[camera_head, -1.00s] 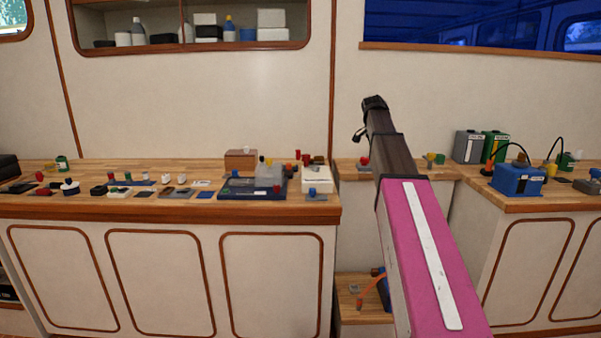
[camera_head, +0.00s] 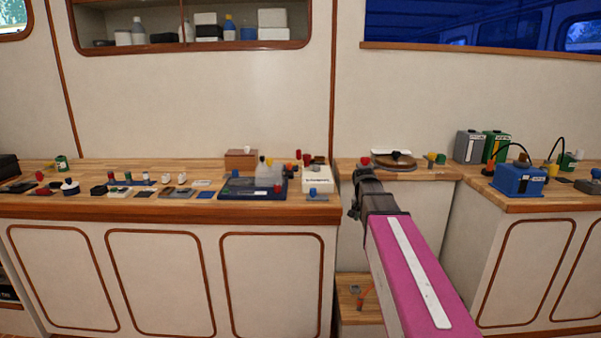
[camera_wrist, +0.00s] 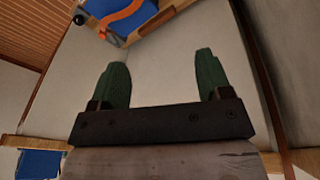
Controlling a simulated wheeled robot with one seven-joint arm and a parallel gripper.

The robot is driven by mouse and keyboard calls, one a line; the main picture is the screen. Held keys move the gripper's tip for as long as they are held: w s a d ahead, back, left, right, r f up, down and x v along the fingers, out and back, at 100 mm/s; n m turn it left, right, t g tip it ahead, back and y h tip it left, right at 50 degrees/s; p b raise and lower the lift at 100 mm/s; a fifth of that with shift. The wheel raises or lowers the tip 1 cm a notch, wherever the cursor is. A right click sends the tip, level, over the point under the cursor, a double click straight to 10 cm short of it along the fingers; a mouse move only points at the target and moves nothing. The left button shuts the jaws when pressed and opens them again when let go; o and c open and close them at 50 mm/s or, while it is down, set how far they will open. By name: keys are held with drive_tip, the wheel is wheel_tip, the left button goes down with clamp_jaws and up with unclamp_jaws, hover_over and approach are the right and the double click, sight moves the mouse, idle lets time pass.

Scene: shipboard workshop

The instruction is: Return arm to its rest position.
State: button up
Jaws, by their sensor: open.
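My gripper (camera_wrist: 160,80) shows in the wrist view with two green fingers spread wide apart and nothing between them. A pale cabinet panel lies beyond the fingers. In the head view my pink arm link reaches up from the lower right, with its dark far end in front of the gap between the left bench and the corner bench. The fingers themselves cannot be made out in the head view.
The left bench (camera_head: 60,208) carries small parts and a dark blue tray (camera_head: 235,195). A round brown-lidded object (camera_head: 395,161) sits on the back counter. A blue box (camera_head: 517,180) stands on the right bench. A low wooden step (camera_head: 345,303) is below the arm.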

drive_tip(key=s+a+f+n+y, duration=0.1)
drive_tip(key=s+a+f+n, duration=0.2)
drive_tip(key=s+f, duration=0.6)
drive_tip(key=s+a+f+n+g+y, duration=0.1)
drive_tip(key=s+a+f+n, duration=0.1)
drive_tip(key=s+f, duration=0.7)
drive_tip(key=s+a, duration=0.1)
drive_tip(key=s, duration=0.2)
drive_tip(key=shift+s+a+f+n, duration=0.2)
drive_tip(key=shift+f+n, duration=0.05)
drive_tip(key=shift+n, duration=0.15)
